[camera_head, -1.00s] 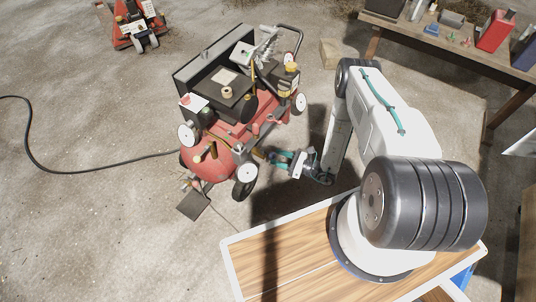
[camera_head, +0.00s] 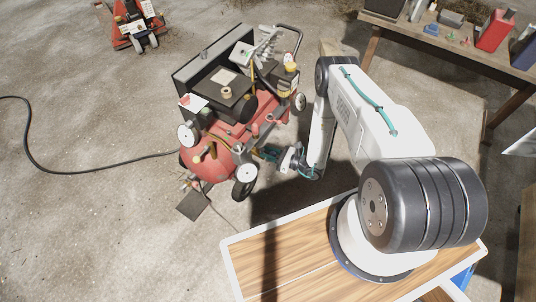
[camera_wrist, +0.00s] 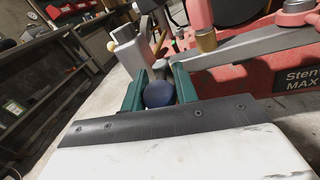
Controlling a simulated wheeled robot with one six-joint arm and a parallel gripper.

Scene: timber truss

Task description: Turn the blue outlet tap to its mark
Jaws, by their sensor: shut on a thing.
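The blue outlet tap shows as a dark blue rounded knob (camera_wrist: 159,94) in the wrist view. It sits between the two green fingers of my gripper (camera_wrist: 158,90), which is shut on it. Its mark cannot be made out. In the head view my gripper (camera_head: 268,153) reaches the right side of the red compressor (camera_head: 222,165), close to its wheel. The tap is too small or hidden to tell there.
Behind the knob are a grey metal bracket (camera_wrist: 130,52) and a brass fitting (camera_wrist: 206,40). The compressor's black wheel (camera_head: 245,180) stands near my gripper. A workbench (camera_head: 455,50) with cans is at the upper right. A black cable (camera_head: 70,171) lies on the floor at left.

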